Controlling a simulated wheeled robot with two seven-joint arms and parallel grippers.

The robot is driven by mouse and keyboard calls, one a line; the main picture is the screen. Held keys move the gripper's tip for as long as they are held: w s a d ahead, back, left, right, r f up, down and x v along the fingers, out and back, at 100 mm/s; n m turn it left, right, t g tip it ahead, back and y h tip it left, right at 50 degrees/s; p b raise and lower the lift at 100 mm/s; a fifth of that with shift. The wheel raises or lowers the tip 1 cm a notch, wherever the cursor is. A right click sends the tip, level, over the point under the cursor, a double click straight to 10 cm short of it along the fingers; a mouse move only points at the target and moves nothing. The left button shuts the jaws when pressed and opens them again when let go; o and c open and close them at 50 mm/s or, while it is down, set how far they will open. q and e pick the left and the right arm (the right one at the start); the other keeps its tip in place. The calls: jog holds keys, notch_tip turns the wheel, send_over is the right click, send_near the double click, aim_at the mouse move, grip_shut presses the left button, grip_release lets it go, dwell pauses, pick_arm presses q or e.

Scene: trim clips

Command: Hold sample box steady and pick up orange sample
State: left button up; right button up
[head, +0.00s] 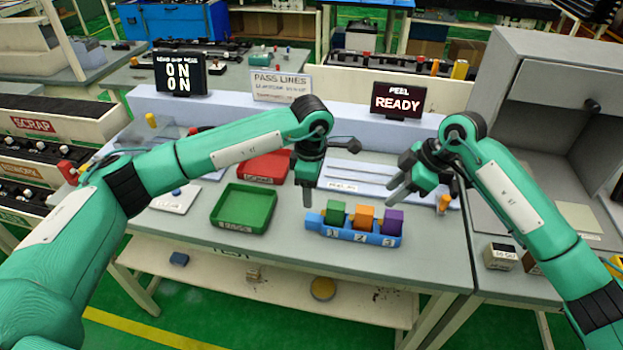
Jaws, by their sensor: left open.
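The blue sample box (330,233) lies on the grey table in front of me, with slots marked 1, 2 and 3. A green sample (336,212), the orange sample (364,216) and a purple sample (392,221) stand in it from left to right; the orange one is in the middle slot. My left gripper (308,200) is open and empty, pointing down just above the box's left end. My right gripper (392,178) is open and empty, above and behind the purple sample, its fingers slanting down to the left.
A green tray (218,226) and a red tray (285,158) stand left of the box. A white rack (352,181) lies behind it, and a small orange piece (444,204) stands at right. A READY display (397,99) is at the back. The table's front edge is close to the box.

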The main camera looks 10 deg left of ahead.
aim_at(311, 217)
pick_arm(q)
notch_tip(311, 217, down, 11)
dwell(0.4)
